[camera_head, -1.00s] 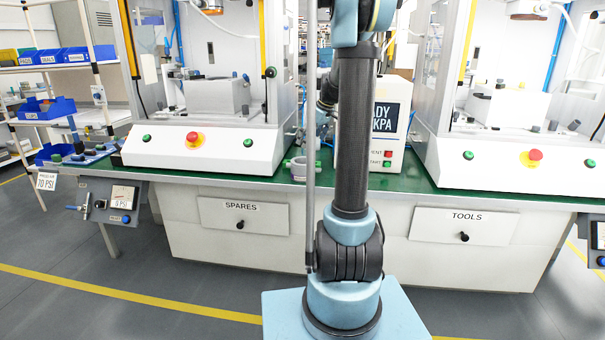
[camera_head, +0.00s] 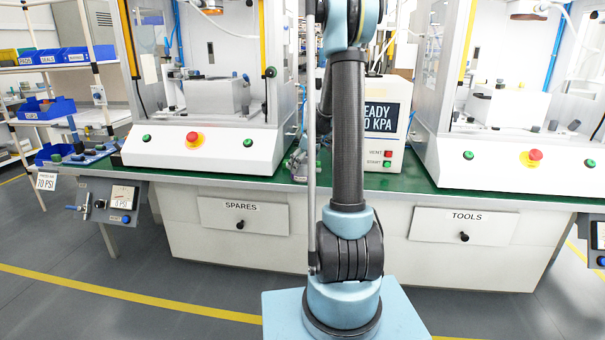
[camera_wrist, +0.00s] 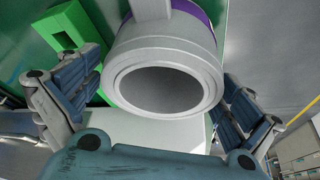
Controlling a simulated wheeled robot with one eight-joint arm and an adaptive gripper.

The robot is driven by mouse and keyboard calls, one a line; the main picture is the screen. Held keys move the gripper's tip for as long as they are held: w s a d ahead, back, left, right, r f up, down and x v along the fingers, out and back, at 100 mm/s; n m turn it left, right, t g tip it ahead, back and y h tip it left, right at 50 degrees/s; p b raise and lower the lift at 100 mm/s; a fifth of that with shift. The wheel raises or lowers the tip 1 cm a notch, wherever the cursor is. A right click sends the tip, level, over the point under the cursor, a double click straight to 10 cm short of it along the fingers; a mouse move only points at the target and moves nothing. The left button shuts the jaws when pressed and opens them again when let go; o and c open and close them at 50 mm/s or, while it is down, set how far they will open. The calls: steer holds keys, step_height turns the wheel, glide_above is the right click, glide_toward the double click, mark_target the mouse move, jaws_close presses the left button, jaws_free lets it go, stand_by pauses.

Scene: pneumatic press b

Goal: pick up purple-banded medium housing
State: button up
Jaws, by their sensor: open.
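The purple-banded housing (camera_wrist: 165,60) is a grey, hollow cylinder with a wide round opening facing the wrist camera. Part of its purple band (camera_wrist: 192,12) shows at the top of the wrist view. My gripper (camera_wrist: 162,100) is open, with one blue-grey finger to the left of the housing and one to the right. I cannot tell whether either finger touches it. In the head view my gripper (camera_head: 297,160) is small at the green bench's front edge, and the housing cannot be made out clearly there.
A green block-like fixture (camera_wrist: 75,40) stands close to the left finger. In the head view, a white press (camera_head: 200,146) stands to the left, a READY display unit (camera_head: 384,150) to the right, and another press (camera_head: 520,165) farther right on the green bench.

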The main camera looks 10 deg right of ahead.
steer(key=shift+x, duration=1.35)
steer(key=c, duration=1.3)
steer(key=shift+r, duration=0.1)
steer(key=r+m, duration=0.2)
steer(key=w+r+m+t+h, duration=0.1)
steer(key=r+m, duration=0.1)
steer(key=w+r+m+h, duration=0.1)
steer(key=r+m, duration=0.1)
steer(key=shift+w+d+r, duration=0.25)
steer(key=shift+r, duration=0.1)
steer(key=w+m, duration=0.1)
steer(key=m, duration=0.1)
steer(key=f+m+h, duration=0.1)
steer(key=m, duration=0.1)
steer(key=w+f+m+h, duration=0.1)
steer(key=m, duration=0.1)
steer(key=shift+w+d, duration=0.15)
steer(key=shift+w, duration=0.15)
